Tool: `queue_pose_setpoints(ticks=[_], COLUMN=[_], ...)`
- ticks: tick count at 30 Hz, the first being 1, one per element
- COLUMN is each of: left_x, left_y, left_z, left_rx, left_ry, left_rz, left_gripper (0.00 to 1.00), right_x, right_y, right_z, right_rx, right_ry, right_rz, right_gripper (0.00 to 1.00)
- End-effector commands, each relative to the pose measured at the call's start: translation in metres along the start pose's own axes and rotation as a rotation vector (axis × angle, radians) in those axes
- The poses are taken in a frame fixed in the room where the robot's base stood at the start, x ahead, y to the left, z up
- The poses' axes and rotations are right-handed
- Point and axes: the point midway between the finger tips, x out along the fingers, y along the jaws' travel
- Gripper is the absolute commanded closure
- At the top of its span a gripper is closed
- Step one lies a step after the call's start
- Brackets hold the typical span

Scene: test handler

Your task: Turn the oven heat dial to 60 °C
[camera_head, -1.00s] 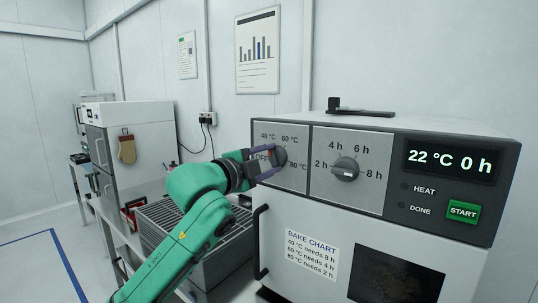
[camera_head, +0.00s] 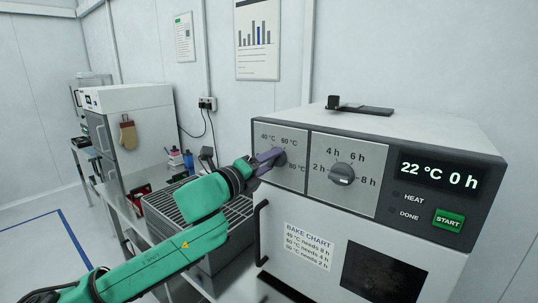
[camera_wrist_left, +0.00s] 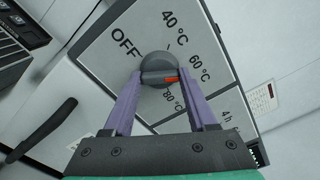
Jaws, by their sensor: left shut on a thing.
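The oven heat dial (camera_wrist_left: 158,60) is a round dark grey knob on the light panel (camera_wrist_left: 100,62), ringed by OFF, 40 °C, 60 °C and 80 °C. My left gripper (camera_wrist_left: 160,77) is shut on its raised bar, one purple finger at each end. The red mark on the bar is at its right end in the wrist view, toward the 60 °C label; exact alignment is unclear. In the head view my left gripper (camera_head: 277,157) partly covers the dial and the OFF label. The oven display (camera_head: 438,175) reads 22 °C 0 h. My right gripper is not in view.
The hour dial (camera_head: 342,174) sits right of the heat dial. The green START button (camera_head: 448,220) is farther right. The oven door handle (camera_head: 261,232) stands out below the heat dial. A grated bench (camera_head: 235,215) lies under my left arm.

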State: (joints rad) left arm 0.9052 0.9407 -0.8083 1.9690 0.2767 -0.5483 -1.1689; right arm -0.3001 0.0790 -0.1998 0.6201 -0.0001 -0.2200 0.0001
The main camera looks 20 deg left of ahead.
Motion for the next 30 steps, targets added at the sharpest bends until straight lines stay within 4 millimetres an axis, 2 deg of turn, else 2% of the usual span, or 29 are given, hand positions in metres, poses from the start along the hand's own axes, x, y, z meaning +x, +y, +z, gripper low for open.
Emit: queue_pose_setpoints(ticks=[6, 20, 21, 23, 24, 30], left_x=[0.0006, 0.0007, 0.0007, 0.0006, 0.0006, 0.0004], left_y=[0.0025, 0.0039, 0.0039, 0.0037, 0.0034, 0.002], left_z=[-0.0022, -0.0034, -0.0034, -0.0032, -0.0028, -0.0015], left_rx=[0.058, 0.074, 0.073, 0.073, 0.073, 0.074], left_ry=[0.005, 0.006, 0.006, 0.006, 0.005, 0.003], left_rz=[0.006, 0.006, 0.006, 0.006, 0.005, 0.003], left_gripper=[0.98, 0.98, 0.39, 0.16, 0.12, 0.12], right_x=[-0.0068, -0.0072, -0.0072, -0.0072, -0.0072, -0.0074], right_y=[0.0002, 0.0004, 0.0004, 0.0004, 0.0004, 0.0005], right_z=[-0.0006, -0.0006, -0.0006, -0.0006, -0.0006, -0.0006], right_rx=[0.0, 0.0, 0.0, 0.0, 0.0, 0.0], right_ry=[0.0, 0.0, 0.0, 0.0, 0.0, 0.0], right_rz=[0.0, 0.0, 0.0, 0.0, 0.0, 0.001], right_gripper=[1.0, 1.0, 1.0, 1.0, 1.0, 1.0])
